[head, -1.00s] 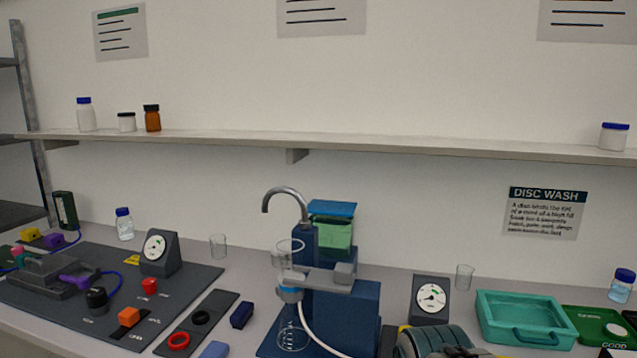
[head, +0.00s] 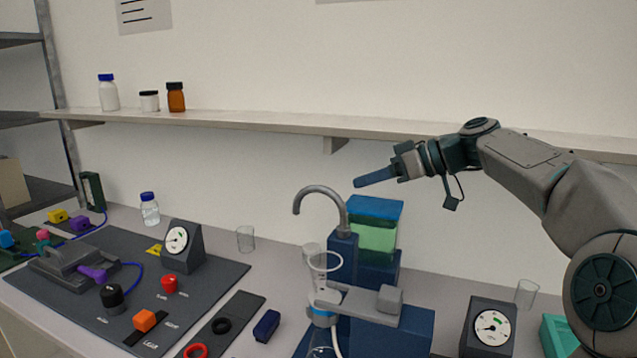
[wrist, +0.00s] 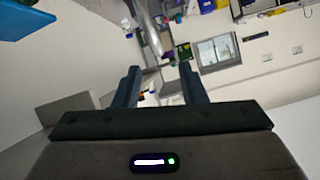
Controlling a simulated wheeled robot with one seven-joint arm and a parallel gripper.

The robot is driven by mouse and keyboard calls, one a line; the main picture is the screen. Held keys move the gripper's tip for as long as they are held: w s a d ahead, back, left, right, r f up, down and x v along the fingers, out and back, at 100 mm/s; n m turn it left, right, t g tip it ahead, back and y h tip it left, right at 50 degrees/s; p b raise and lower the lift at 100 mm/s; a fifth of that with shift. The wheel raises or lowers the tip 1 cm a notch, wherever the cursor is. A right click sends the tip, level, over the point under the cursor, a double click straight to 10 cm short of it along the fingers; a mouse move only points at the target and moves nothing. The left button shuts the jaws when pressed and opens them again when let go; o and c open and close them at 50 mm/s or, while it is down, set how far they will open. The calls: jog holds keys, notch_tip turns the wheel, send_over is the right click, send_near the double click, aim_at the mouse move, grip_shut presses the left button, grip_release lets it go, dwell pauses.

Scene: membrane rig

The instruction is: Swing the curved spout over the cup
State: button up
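The curved spout (head: 320,190) is a grey metal gooseneck on top of a blue post (head: 342,250). Its open end points down at the left. A clear round cup (head: 324,263) sits lower; in the head view the spout's end is above and left of its rim. My gripper (head: 358,182) is right of the spout and a little above it, apart from it, pointing left. In the wrist view its two dark blue fingers stand apart with nothing held between them. A grey metal tube (wrist: 149,32), likely the spout, shows beyond them.
A blue and green tank (head: 376,225) stands right behind the spout, below my gripper. A wall shelf (head: 250,122) runs behind. A dial gauge (head: 490,328) and an empty glass (head: 526,292) stand at right. A dark mat with controls (head: 95,300) lies at left.

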aim_at(314, 188)
jog(key=shift+y, duration=0.3)
jog(key=p+x, duration=0.1)
jog(key=x, duration=0.3)
jog(key=p+x, duration=0.1)
jog(key=x, duration=0.3)
jog(key=w+r+p+x, duration=0.1)
jog(key=x, duration=0.3)
jog(key=shift+a+f, duration=0.15)
jog(key=shift+a, duration=0.15)
grip_shut()
